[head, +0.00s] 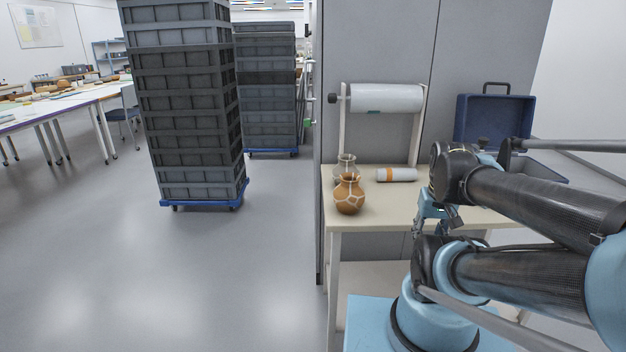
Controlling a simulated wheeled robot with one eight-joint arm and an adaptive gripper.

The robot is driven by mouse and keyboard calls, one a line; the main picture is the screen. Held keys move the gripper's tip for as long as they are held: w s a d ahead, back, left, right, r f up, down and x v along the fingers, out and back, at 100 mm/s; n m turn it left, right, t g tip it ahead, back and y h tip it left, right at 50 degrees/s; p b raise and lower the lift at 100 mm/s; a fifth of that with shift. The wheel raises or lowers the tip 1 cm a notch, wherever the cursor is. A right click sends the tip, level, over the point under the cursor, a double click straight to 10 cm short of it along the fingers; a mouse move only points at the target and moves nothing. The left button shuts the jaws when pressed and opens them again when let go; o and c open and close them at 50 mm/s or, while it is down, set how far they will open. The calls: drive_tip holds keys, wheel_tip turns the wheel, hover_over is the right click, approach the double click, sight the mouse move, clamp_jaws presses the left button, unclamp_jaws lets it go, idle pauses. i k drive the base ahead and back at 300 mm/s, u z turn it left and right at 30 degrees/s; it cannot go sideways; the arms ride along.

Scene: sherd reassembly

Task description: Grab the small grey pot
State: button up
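A small grey pot (345,162) stands on the cream table (385,216), near its left end. It looks grey-beige, and only its neck and upper part show. An orange-brown pot with pale crack-like lines (349,195) stands in front and hides its lower part. My gripper (436,225) hangs over the table's front edge, to the right of both pots and apart from them. It is small and partly covered by my arm, so I cannot tell whether its fingers are open.
A paper roll on a stand (386,98) rises behind. An open blue case (494,118) is at the back right. Stacked grey crates (187,110) stand on the floor left; floor between is clear.

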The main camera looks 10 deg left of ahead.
sight(346, 162)
drive_tip(key=u, duration=1.1)
drive_tip(key=k, duration=1.35)
drive_tip(key=z, duration=0.75)
drive_tip(key=i, duration=1)
drive_tip(key=u, duration=0.05)
